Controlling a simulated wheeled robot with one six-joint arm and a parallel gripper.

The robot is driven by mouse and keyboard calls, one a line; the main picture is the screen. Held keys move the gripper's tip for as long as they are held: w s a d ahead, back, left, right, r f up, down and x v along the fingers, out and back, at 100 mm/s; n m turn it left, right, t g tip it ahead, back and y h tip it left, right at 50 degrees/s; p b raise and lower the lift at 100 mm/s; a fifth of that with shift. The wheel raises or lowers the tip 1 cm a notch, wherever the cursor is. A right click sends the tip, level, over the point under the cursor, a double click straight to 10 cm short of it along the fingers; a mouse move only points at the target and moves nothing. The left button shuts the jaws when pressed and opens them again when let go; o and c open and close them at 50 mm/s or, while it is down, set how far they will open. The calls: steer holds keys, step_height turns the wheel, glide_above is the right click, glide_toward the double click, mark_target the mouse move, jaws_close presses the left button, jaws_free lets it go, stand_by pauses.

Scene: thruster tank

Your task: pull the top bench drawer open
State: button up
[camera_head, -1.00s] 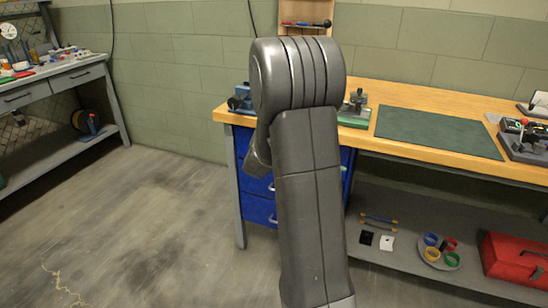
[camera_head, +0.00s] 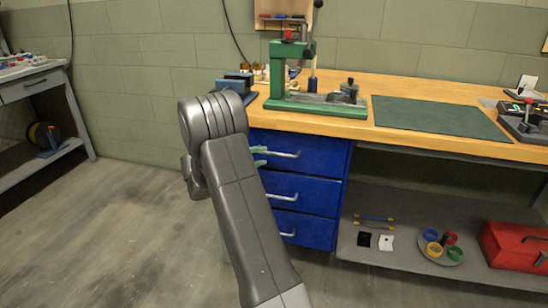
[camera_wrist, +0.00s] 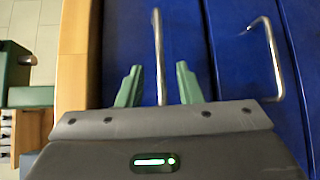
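The top bench drawer (camera_head: 318,150) is blue, shut, and just under the wooden bench top. Its silver bar handle (camera_head: 284,154) faces the front. In the wrist view, turned on its side, this handle (camera_wrist: 158,50) runs between the two green fingers of my gripper (camera_wrist: 157,72). The fingers stand apart, with a gap on each side of the bar. In the camera_head view the green fingertips (camera_head: 260,156) show at the handle's left end; the rest of my gripper is hidden behind my arm.
Two more blue drawers, the middle one (camera_head: 310,190) and the bottom one (camera_head: 305,229), are below. A green press (camera_head: 310,103) and a green mat (camera_head: 437,118) lie on the bench top (camera_head: 355,127). The floor to the left (camera_head: 90,230) is clear.

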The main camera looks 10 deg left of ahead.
mark_target(273, 154)
steer(key=x, duration=0.6)
steer(key=shift+b, duration=0.4)
steer(key=shift+c, duration=0.4)
jaws_close()
